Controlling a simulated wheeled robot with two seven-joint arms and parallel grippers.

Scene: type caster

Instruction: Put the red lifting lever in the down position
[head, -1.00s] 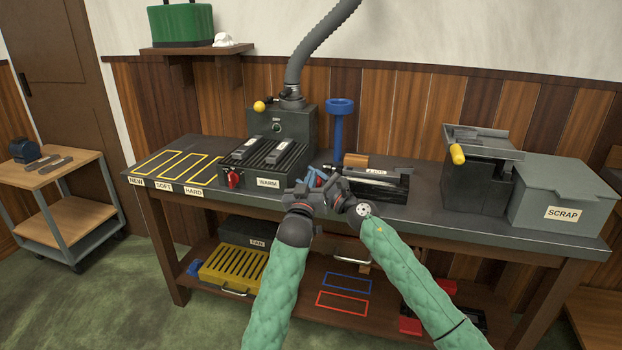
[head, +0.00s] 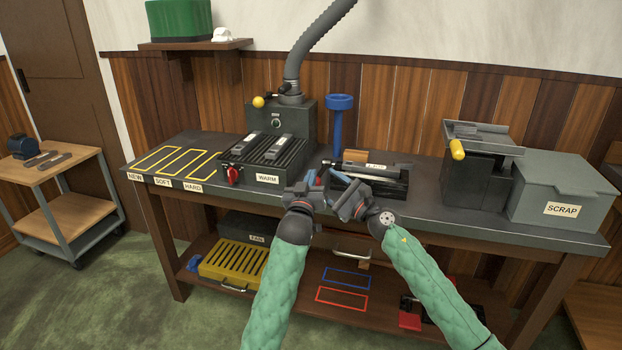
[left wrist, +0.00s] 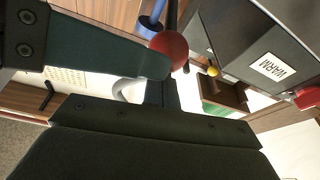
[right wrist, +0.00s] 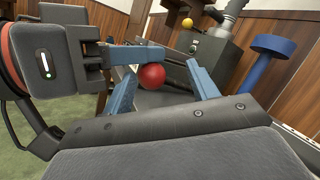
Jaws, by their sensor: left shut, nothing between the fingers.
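The red ball knob of the lever (left wrist: 168,52) shows in the left wrist view and in the right wrist view (right wrist: 152,76). My left gripper (head: 313,179) is shut and empty, close beside the ball and right gripper at the bench's front. A blue finger of it (right wrist: 136,55) crosses just above the ball in the right wrist view. Most of the lever's shaft is hidden.
The black caster (head: 372,186) sits just behind my grippers. The WARM box (head: 268,179), with a red knob (head: 233,174), stands to the left. A blue funnel stand (head: 338,125) rises behind. A grey SCRAP box (head: 563,190) is at the far right of the bench.

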